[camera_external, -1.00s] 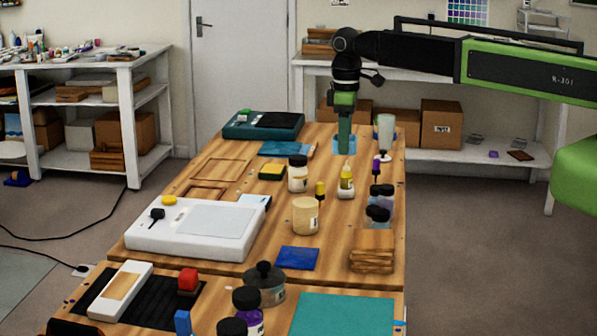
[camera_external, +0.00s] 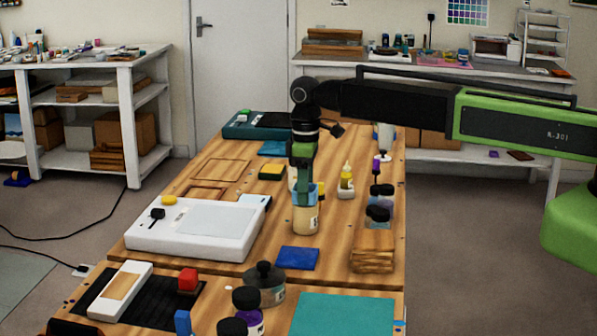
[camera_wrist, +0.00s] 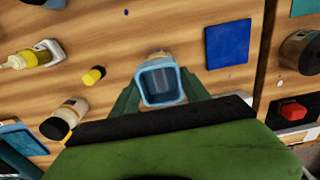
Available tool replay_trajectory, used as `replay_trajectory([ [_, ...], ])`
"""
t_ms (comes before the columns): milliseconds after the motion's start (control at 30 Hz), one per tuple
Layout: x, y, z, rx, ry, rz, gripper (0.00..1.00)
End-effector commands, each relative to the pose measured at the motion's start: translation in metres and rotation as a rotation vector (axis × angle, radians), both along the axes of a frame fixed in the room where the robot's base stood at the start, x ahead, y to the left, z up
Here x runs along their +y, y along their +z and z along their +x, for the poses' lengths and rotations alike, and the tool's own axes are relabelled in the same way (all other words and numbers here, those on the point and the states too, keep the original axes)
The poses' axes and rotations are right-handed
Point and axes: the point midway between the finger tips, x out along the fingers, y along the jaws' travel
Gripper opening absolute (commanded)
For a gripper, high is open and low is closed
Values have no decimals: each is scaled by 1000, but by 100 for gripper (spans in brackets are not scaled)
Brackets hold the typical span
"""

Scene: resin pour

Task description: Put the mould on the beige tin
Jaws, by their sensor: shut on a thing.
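The light blue, square, open-topped mould (camera_external: 316,193) is held between the fingers of my gripper (camera_external: 305,191), which is shut on it. The beige tin (camera_external: 306,221) stands upright on the wooden table, directly below the mould in the external view. I cannot tell whether the mould touches the tin's top or hangs just above it. In the wrist view the mould (camera_wrist: 146,84) sits upright between the green fingers of my gripper (camera_wrist: 162,92). It hides most of the tin (camera_wrist: 157,55), whose edge shows just beyond it.
A blue square pad (camera_external: 298,258) lies in front of the tin. A yellow-capped bottle (camera_external: 346,182) and dark-lidded jars (camera_external: 378,216) stand to the right. A white light box (camera_external: 195,228) is at the left. A white jar behind is mostly hidden by my arm.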

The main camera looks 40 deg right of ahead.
Motion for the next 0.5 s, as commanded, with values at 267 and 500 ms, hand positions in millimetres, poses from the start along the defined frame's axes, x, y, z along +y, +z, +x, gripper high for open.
replay_trajectory([
  [267,0,-2,0,0,0,0,14],
  [500,0,-4,0,0,0,0,72],
])
